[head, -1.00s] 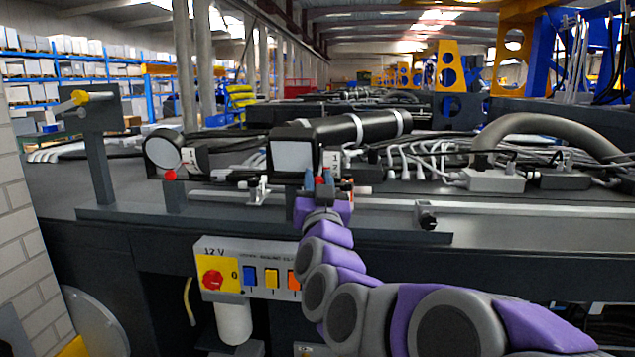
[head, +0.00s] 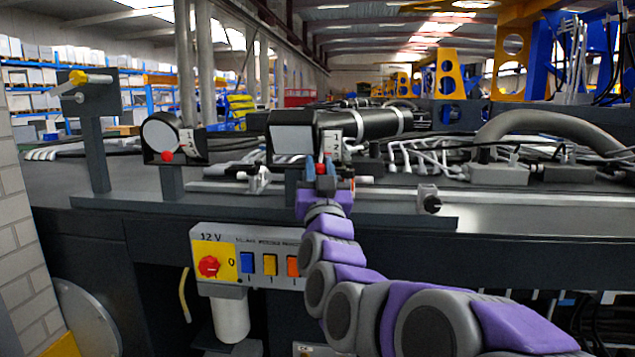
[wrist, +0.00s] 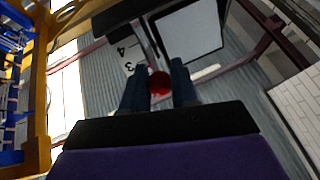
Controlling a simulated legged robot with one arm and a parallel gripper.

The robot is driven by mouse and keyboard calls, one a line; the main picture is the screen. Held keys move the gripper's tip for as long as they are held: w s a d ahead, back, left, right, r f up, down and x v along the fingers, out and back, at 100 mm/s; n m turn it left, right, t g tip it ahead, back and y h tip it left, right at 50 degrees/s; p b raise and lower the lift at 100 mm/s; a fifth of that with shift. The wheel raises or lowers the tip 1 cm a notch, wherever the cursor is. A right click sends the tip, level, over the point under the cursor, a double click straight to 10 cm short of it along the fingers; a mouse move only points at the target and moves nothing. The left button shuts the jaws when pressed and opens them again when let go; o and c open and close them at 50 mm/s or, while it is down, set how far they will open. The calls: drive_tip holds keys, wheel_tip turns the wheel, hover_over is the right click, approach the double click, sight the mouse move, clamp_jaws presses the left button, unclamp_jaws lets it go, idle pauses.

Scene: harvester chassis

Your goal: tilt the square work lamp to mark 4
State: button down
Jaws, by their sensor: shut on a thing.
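The square work lamp (head: 292,140) has a black housing and a pale square face, and stands on a short post on the chassis. A white mark plate (head: 332,147) is on its right side. In the wrist view the lamp face (wrist: 188,32) is at the top, and the marks 4 and 3 show on the plate (wrist: 124,52) left of it. My gripper (head: 325,168) is just below the lamp's right side. In the wrist view its fingers (wrist: 159,76) are shut on the lamp's red knob (wrist: 159,85). The pointer's exact reading cannot be told.
A round lamp (head: 160,132) with a red knob stands to the left. A bracket with a yellow handle (head: 88,78) is at far left. The 12 V switch box (head: 262,240) is below the edge. Cables and a grey hose (head: 545,118) lie behind at right.

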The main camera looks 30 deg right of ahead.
drive_tip(key=shift+w+d+f+b, duration=0.2)
drive_tip(key=shift+w+f+b, duration=0.1)
drive_tip(key=shift+f+b, duration=0.25)
drive_tip(key=shift+w+d+f+b, duration=0.15)
drive_tip(key=shift+w+f+b, duration=0.15)
drive_tip(key=shift+f+b, duration=0.3)
drive_tip(key=shift+w+d+f+b, duration=0.2)
drive_tip(key=shift+w+f+b, duration=0.1)
drive_tip(key=shift+f+b, duration=0.25)
drive_tip(key=c, duration=1.3)
unclamp_jaws()
drive_tip(key=shift+c, duration=0.2)
drive_tip(key=o, duration=0.4)
drive_tip(key=shift+w+d, duration=0.2)
drive_tip(key=shift+w, duration=0.15)
drive_tip(key=b+v, duration=0.6)
drive_tip(key=v, duration=1.1)
drive_tip(key=shift+s+b, duration=0.3)
drive_tip(key=shift+s, duration=0.05)
